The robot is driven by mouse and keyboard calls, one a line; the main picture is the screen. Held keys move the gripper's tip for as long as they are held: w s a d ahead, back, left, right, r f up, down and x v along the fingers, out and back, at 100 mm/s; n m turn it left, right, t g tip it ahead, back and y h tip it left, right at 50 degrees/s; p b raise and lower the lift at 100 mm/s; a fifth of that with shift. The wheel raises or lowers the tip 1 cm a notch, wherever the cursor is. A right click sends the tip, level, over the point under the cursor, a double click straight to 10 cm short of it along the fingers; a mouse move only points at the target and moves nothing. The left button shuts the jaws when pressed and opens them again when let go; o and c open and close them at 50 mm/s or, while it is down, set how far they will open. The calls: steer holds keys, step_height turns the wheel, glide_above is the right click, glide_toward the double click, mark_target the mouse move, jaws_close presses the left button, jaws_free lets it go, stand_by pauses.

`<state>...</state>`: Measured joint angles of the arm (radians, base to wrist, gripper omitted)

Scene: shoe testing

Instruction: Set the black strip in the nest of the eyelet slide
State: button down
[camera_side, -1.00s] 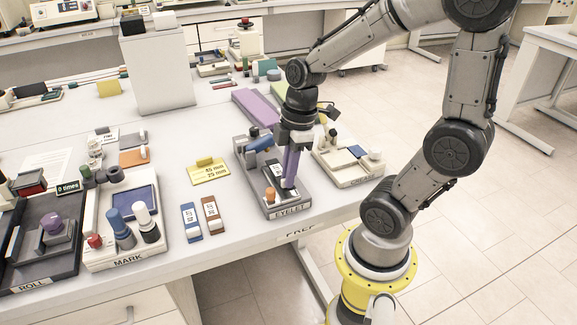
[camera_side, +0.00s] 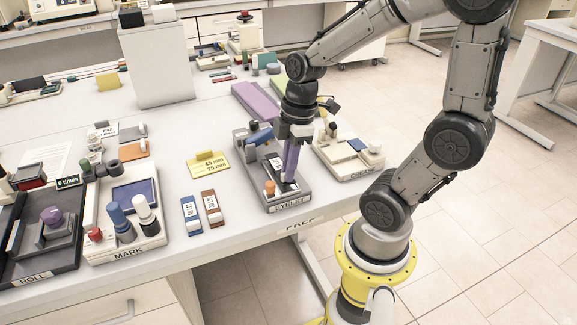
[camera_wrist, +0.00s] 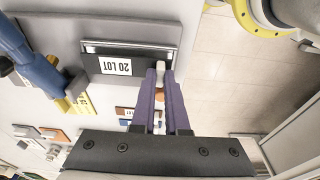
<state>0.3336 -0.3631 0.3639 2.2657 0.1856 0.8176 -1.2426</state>
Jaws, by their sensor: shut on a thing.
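The eyelet slide (camera_side: 262,183) is a grey station near the front table edge, with an orange knob (camera_side: 270,187) and a blue lever (camera_side: 260,137). The black strip (camera_wrist: 112,80), labelled "20 LOT", lies along the slide's bed in the wrist view; its white label (camera_side: 276,161) shows in the side view. My gripper (camera_wrist: 160,72) has purple fingers, pointing down over the strip's right end in the wrist view. The fingers are shut with a small pale piece between them, seemingly part of the strip. They hide that end, so I cannot tell whether the strip is fully seated.
The crease station (camera_side: 350,155) stands close on the right. A yellow size card (camera_side: 207,165) and blue and brown labelled blocks (camera_side: 190,215) lie to the left. The mark station (camera_side: 125,225) and roll station (camera_side: 45,240) are further left. Bare table lies between.

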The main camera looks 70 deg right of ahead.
steer(key=shift+f, duration=0.75)
stand_by(0.6)
steer(key=shift+r, duration=0.1)
